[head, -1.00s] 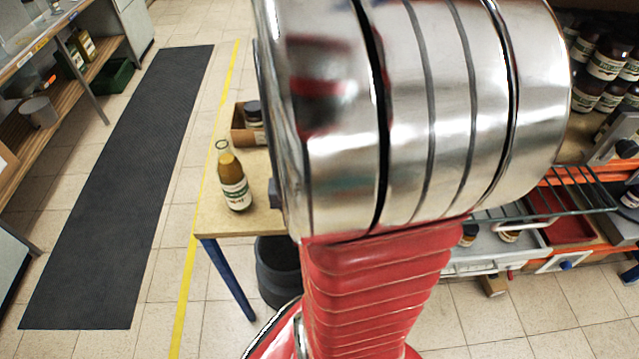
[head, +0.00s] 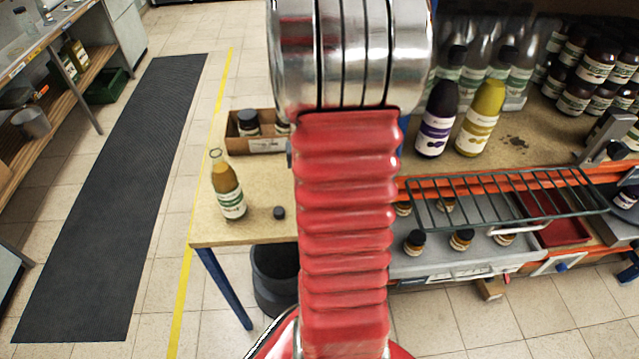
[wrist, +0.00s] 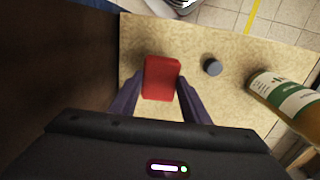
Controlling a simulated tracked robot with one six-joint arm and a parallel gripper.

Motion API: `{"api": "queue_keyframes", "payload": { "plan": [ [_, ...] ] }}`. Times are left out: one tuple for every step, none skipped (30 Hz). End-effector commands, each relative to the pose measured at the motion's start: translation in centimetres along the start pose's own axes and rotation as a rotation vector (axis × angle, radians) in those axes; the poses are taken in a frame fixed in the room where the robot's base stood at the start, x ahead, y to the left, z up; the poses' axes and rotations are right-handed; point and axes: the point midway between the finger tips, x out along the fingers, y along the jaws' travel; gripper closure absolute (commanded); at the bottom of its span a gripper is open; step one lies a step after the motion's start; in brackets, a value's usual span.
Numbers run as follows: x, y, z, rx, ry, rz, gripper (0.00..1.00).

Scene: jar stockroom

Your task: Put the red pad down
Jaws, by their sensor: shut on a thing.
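The red pad (wrist: 161,77) is in the wrist view, a small red block with rounded corners. My gripper (wrist: 161,87) is shut on it, one dark finger at each side. The pad is over the wooden tabletop (wrist: 235,115); I cannot tell whether it touches the wood. In the head view my own arm hides the gripper and the pad. That view shows the same table (head: 215,232) left of my arm.
A small dark cap (wrist: 212,67) lies right of the pad. A bottle of yellow-brown sauce (wrist: 288,97) stands farther right. A cardboard box of jars (head: 262,146) sits at the table's back. A wire rack (head: 500,200) juts from the shelf at right.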

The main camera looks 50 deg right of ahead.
Motion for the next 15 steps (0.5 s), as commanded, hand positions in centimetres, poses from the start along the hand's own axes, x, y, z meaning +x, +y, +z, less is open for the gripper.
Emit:
{"api": "queue_keyframes", "payload": {
  "plan": [
    [0.1, 0.3, -0.9, 0.001, -0.001, 0.0, 0.83],
    [0.1, 0.5, -1.4, 0.001, 0.0, 0.0, 0.83],
    [0.1, 0.8, -2.0, 0.002, 0.0, 0.0, 0.83],
    [0.1, 0.9, -2.5, 0.002, 0.0, 0.0, 0.83],
    [0.0, 1.1, -2.8, 0.002, 0.0, 0.0, 0.83],
    [0.1, 1.2, -3.2, 0.002, 0.0, 0.0, 0.83],
    [0.1, 1.3, -3.4, 0.001, -0.001, 0.0, 0.83],
    [0.0, 1.4, -3.6, 0.001, -0.001, 0.0, 0.83],
    [0.0, 1.4, -3.8, 0.001, 0.0, 0.0, 0.83],
    [0.0, 1.5, -3.9, 0.0, 0.0, 0.0, 0.83],
    [0.0, 1.5, -3.9, 0.0, 0.0, 0.0, 0.83],
    [0.0, 1.5, -3.9, 0.0, 0.0, 0.0, 0.83],
    [0.0, 1.5, -3.9, 0.0, 0.0, 0.0, 0.83],
    [0.0, 1.5, -3.8, 0.0, 0.0, 0.0, 0.83],
    [0.0, 1.5, -3.8, 0.0, 0.0, 0.0, 0.83]
  ]
}}
